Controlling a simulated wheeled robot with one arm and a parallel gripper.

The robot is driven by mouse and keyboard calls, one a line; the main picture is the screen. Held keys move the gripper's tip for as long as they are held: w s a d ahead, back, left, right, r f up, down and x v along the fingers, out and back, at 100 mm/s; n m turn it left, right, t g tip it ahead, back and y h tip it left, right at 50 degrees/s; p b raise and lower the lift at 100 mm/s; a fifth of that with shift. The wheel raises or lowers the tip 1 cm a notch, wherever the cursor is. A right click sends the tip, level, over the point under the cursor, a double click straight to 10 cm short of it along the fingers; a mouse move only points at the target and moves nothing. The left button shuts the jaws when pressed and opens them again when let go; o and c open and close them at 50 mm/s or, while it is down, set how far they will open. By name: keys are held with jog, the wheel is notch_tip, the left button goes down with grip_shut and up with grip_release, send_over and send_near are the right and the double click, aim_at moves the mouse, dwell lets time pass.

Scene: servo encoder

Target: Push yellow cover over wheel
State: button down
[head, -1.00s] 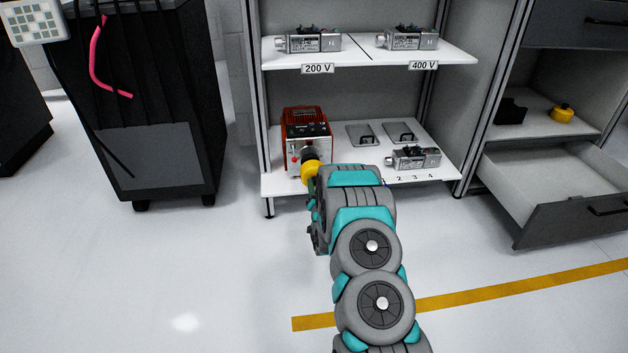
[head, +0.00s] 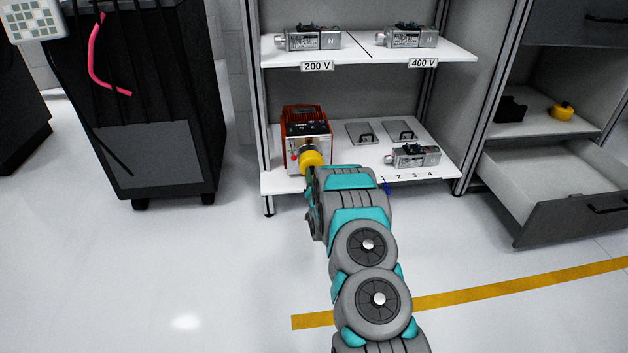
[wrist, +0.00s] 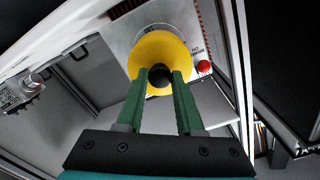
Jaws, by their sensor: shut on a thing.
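The yellow cover (head: 311,162) is at the front of the red and white device (head: 306,139) on the lower shelf. In the wrist view, the round yellow cover (wrist: 158,48) has a black knob (wrist: 160,75) at its middle. My gripper (wrist: 159,88) is shut on this knob, with one green finger on each side. The cover lies against or very close to the device's front panel; any gap cannot be told. The wheel is hidden behind the cover. Part of a marked dial (wrist: 155,27) shows above the cover's edge.
A red button (wrist: 204,67) is close beside the cover. Right of the device are two plates with handles (head: 361,133) and a metal servo unit (head: 415,156). An open drawer (head: 560,180) juts out at right. A dark cabinet (head: 150,110) stands at left.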

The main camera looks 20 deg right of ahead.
jog(key=shift+x, duration=0.95)
jog(key=shift+w+d, duration=0.15)
jog(key=shift+w, duration=0.3)
jog(key=shift+c, duration=0.4)
grip_release()
jog(key=shift+s, duration=0.25)
jog(key=shift+s+a, duration=0.2)
jog(key=shift+s, duration=0.1)
jog(key=shift+s+a, duration=0.15)
jog(key=shift+s, duration=0.5)
jog(key=shift+s+a, duration=0.1)
jog(key=shift+s, duration=0.2)
